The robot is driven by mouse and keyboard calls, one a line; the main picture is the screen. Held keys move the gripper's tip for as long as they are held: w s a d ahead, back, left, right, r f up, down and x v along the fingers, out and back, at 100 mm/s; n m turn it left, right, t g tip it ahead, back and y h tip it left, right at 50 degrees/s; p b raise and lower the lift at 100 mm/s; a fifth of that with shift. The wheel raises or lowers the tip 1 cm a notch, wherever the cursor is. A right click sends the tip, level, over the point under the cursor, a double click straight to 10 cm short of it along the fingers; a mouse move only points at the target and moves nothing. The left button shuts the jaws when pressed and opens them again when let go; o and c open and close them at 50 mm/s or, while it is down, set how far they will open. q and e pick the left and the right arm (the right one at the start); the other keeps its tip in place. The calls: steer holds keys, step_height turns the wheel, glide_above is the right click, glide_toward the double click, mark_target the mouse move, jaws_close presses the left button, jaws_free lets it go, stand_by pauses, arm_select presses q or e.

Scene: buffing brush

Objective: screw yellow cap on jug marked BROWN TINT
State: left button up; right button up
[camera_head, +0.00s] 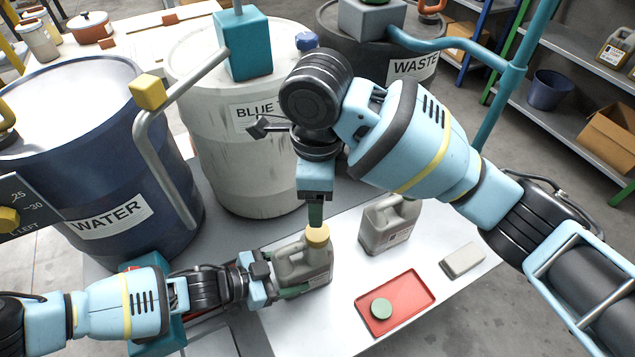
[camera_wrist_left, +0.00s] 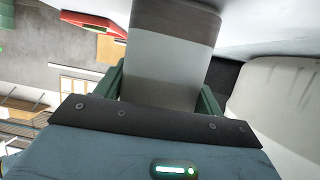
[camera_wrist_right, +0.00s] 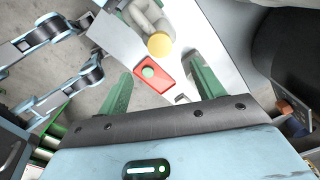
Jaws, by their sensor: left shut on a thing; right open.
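A grey jug (camera_head: 309,262) stands on the white table with a yellow cap (camera_head: 317,235) at its mouth; whether the cap is threaded on cannot be told. My left gripper (camera_head: 288,290) is shut around the lower body of this jug, which fills the space between the green fingers in the left wrist view (camera_wrist_left: 165,75). No BROWN TINT lettering is readable on it. My right gripper (camera_head: 316,214) points down just above the cap. In the right wrist view its fingers are open and empty, with the yellow cap (camera_wrist_right: 160,44) beyond the fingertips.
A second grey jug (camera_head: 388,226) with a label stands to the right. A red tray (camera_head: 412,311) holds a green cap (camera_head: 381,308). A pale block (camera_head: 462,261) lies farther right. WATER (camera_head: 95,165), BLUE (camera_head: 215,150) and WASTE (camera_head: 350,50) drums stand behind.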

steer(key=shift+r, duration=0.8)
arm_select(q)
steer(key=o, duration=2)
steer(key=shift+c, duration=0.2)
steer(key=p+v, duration=0.1)
steer(key=v, duration=0.6)
steer(key=shift+a+r, duration=0.25)
steer(key=shift+a, duration=0.1)
arm_select(e)
steer(key=shift+r, duration=0.9)
arm_select(q)
steer(key=shift+s+f, duration=0.1)
steer(key=shift+s, duration=0.1)
